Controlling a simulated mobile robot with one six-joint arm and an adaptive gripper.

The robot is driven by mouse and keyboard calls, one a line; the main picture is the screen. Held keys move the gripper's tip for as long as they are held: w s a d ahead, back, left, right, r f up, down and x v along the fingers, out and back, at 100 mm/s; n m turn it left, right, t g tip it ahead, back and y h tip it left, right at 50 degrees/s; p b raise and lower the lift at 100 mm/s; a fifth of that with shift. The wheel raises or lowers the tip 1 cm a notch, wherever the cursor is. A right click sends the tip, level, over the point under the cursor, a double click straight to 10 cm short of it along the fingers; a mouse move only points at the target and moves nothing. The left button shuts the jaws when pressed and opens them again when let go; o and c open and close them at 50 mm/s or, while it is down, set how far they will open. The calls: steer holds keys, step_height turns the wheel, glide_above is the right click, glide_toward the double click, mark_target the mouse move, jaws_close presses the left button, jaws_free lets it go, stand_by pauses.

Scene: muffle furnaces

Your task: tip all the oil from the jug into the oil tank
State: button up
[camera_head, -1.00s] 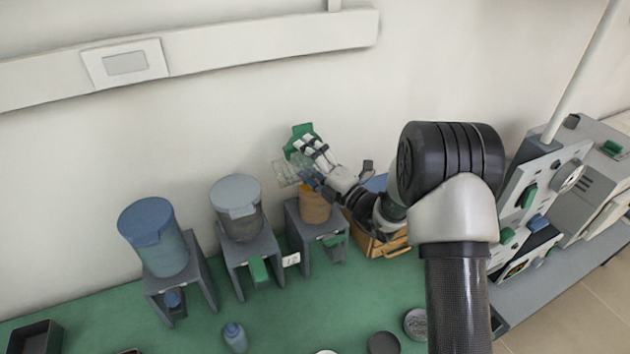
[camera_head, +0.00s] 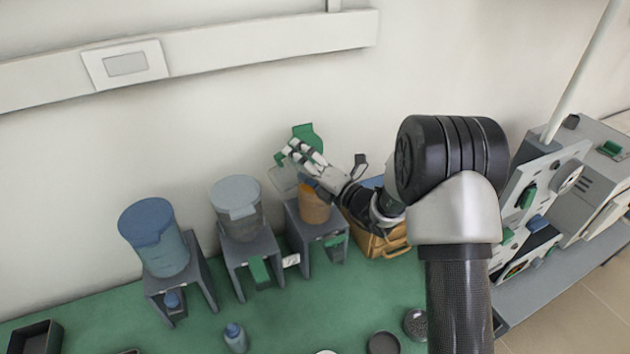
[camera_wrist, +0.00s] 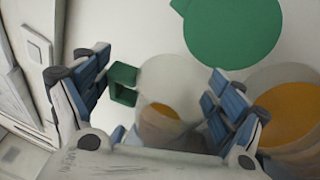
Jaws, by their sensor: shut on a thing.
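My gripper (camera_head: 299,157) is shut on the clear jug (camera_head: 283,180), above and to the left of the oil tank (camera_head: 314,208). In the wrist view the jug (camera_wrist: 158,80) is between the fingers of my gripper (camera_wrist: 160,100), its green handle (camera_wrist: 122,84) to the left. Amber shows low in the jug; I cannot tell how much oil it holds. The oil tank (camera_wrist: 295,112), with orange-amber oil in it, is just right of the jug. Its round green lid (camera_wrist: 235,30) stands open, also in the head view (camera_head: 304,134). Fingers hide part of the jug.
A grey-lidded tank (camera_head: 238,208) and a blue tank (camera_head: 155,238) stand on grey stands to the left. A wooden crate (camera_head: 378,245) is right of the oil tank. A small blue bottle (camera_head: 235,338) stands on the green bench top. The wall is close behind.

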steer(key=shift+s+a+f+n, duration=0.1)
steer(key=shift+s+a+n, duration=0.2)
steer(key=shift+n, duration=0.2)
steer(key=shift+s+a+r+n+g+h+p, duration=0.15)
steer(key=shift+a+r+n+g+h+p, duration=0.3)
steer(key=shift+n, duration=0.55)
steer(key=shift+s+a+r+n+g+h, duration=0.3)
steer(key=shift+a+n, duration=0.1)
steer(key=shift+n, duration=0.3)
steer(key=shift+w, duration=0.1)
steer(key=shift+f, duration=0.1)
